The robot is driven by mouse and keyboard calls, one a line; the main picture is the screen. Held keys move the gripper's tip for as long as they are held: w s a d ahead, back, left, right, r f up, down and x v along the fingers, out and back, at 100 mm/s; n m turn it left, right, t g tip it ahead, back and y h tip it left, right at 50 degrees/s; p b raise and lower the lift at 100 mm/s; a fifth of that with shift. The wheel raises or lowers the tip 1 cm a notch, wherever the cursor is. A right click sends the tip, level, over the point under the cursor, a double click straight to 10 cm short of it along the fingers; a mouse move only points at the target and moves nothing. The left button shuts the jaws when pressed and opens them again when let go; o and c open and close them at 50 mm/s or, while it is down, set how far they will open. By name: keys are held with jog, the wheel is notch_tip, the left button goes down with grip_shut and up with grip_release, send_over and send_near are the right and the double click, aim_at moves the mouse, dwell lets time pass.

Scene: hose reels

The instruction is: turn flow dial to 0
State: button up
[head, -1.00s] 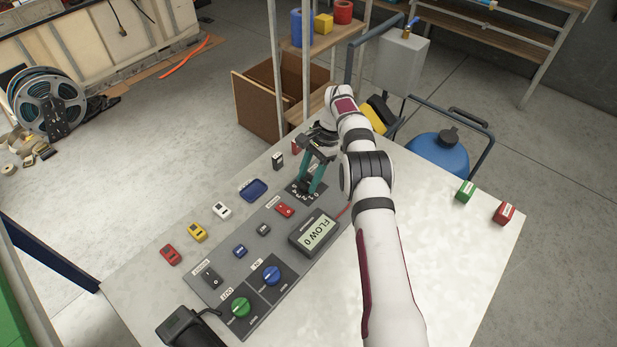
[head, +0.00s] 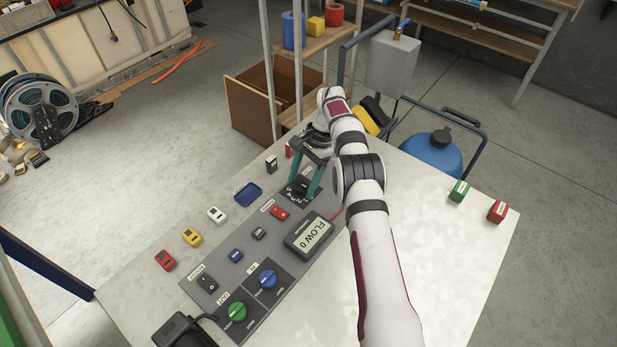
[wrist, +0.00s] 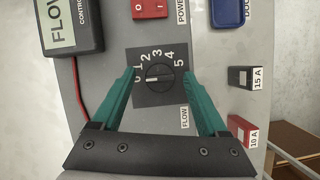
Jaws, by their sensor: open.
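The flow dial (wrist: 158,76) is a dark round knob on a black plate marked 0 to 5, with a FLOW label beside it in the wrist view. Its grip bar lies roughly sideways toward the low numbers; the exact mark it points at is hard to tell. My gripper (wrist: 157,80) is open, its teal fingers on either side of the dial and apart from the knob. In the head view my gripper (head: 305,188) is over the far end of the panel and partly hides the dial. The display box (head: 309,235) reads FLOW 0.
A red power switch (wrist: 150,8) and a blue tray (wrist: 229,12) are near the dial. Fuse blocks marked 15 A (wrist: 245,78) and 10 A (wrist: 243,130) stand beside the panel. Green (head: 238,312) and blue (head: 267,279) knobs sit at the panel's near end.

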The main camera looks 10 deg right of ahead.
jog(key=r, duration=0.1)
jog(key=d+r, duration=0.1)
jog(key=r, duration=0.3)
jog(key=shift+s+d, duration=0.2)
jog(key=shift+s, duration=0.05)
jog(key=s+d+r, duration=0.4)
jog(key=d+r, duration=0.2)
jog(key=d, duration=0.3)
jog(key=shift+s+d, duration=0.15)
jog(key=shift+s, duration=0.1)
jog(key=shift+f, duration=0.1)
jog(key=s+a+r+n, duration=0.1)
jog(key=s+a+r, duration=0.1)
jog(key=s+r, duration=0.3)
jog(key=s+a+r+n+t+h, duration=0.1)
jog(key=s+a+r, duration=0.1)
jog(key=s+r, duration=0.35)
jog(key=s+a+r+n, duration=0.1)
jog(key=s+a+r, duration=0.2)
jog(key=s, duration=0.4)
jog(key=s+f+n, duration=0.1)
jog(key=s+f, duration=0.1)
jog(key=s, duration=0.6)
jog(key=s+a+f+n+t, duration=0.1)
jog(key=s+f, duration=0.1)
jog(key=s, duration=0.7)
jog(key=shift+a+f+h, duration=0.3)
jog(key=shift+f+h, duration=0.05)
jog(key=shift+h, duration=0.05)
